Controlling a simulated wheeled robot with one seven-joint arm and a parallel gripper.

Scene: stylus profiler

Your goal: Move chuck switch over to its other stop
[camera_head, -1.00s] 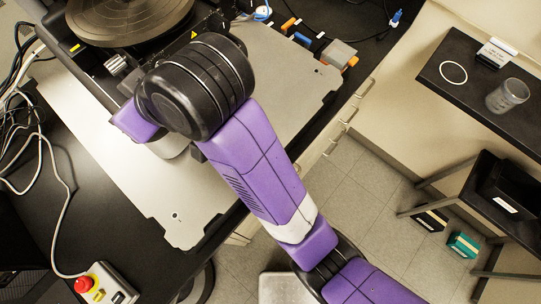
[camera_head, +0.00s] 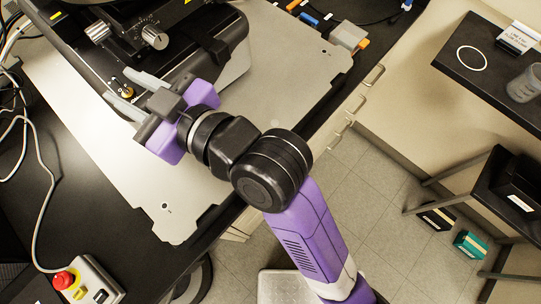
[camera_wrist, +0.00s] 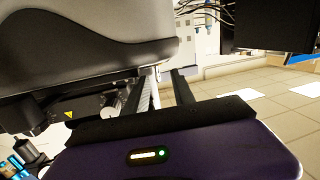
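The chuck switch (camera_head: 127,93) looks like a small brass-coloured toggle on the black front face of the profiler. A small light mark sits just above it. My gripper (camera_head: 119,85) is at that face with its two grey fingers spread, one on each side of the toggle as seen from above. I cannot tell whether a finger touches it or which way the lever leans. In the wrist view the two fingers (camera_wrist: 162,90) stand apart with a gap between them. The switch cannot be made out there.
Two silver knobs (camera_head: 154,37) sit on the machine above the switch. A grey rounded housing (camera_head: 232,66) is close to the right of my gripper. The pale base plate (camera_head: 110,160) lies below, mostly clear. A red emergency-stop box (camera_head: 88,283) stands at lower left.

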